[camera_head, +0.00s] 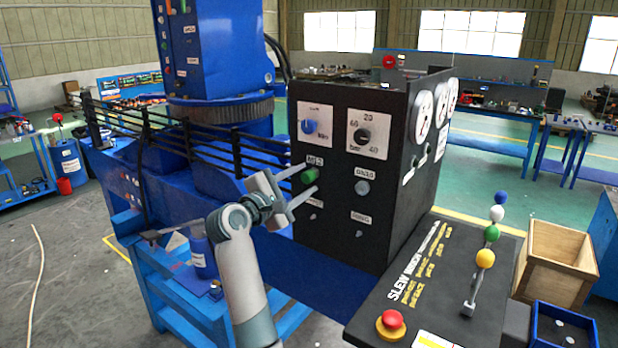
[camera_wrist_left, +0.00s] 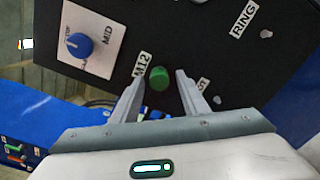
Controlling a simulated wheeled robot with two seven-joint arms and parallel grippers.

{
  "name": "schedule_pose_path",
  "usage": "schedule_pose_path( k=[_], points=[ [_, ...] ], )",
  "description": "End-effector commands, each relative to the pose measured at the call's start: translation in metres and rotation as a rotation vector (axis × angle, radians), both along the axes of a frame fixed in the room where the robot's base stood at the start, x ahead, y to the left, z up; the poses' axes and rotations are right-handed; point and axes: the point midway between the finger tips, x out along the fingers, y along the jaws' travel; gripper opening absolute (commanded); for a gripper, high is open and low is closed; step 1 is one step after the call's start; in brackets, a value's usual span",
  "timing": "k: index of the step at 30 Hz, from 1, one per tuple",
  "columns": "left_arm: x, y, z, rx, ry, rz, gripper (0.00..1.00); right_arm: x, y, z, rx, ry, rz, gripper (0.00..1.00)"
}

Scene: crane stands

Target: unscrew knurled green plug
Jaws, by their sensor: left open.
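The green plug (camera_head: 308,174) sits in the front face of the black control box (camera_head: 340,222), just below a label reading M12. It also shows in the left wrist view as a round green knob (camera_wrist_left: 159,78). My left gripper (camera_head: 310,180) is open, with one finger on each side of the plug in the picture. In the left wrist view the two fingers (camera_wrist_left: 158,84) also flank the plug, with gaps between. I cannot tell how far the fingertips are from the panel. My right gripper is not in view.
Above the plug is a blue selector knob (camera_head: 310,126). A grey stud (camera_head: 362,187) is to its right. A black console (camera_head: 430,280) with colored ball levers and a red button (camera_head: 391,320) stands at front right. Black railing (camera_head: 200,150) runs behind my left arm.

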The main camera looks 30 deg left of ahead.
Motion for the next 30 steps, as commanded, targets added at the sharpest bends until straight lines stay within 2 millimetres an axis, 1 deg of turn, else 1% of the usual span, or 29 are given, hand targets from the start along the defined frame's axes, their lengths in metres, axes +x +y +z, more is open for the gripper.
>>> schedule_pose_path(
  k=[7, 10, 14, 18, 21, 24, 30],
  points=[
    [0.000, 0.000, 0.001, 0.001, -0.002, 0.001, 0.40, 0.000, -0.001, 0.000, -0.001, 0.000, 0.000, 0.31],
    [0.000, 0.001, 0.000, 0.028, -0.003, 0.002, 0.40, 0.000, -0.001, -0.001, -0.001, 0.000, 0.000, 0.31],
    [0.000, 0.002, -0.001, 0.156, -0.014, 0.003, 0.40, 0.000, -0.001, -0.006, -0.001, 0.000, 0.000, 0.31],
    [0.000, 0.001, -0.001, 0.343, -0.027, 0.001, 0.40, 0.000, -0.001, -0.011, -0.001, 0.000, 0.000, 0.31],
    [0.000, 0.001, 0.000, 0.429, -0.036, 0.001, 0.40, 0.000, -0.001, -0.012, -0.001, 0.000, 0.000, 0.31],
    [0.000, 0.001, 0.001, 0.454, -0.038, 0.001, 0.40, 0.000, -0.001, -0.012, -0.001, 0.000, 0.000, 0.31],
    [0.000, 0.001, 0.001, 0.452, -0.039, 0.001, 0.40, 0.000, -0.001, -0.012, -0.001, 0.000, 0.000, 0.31]
  ],
)
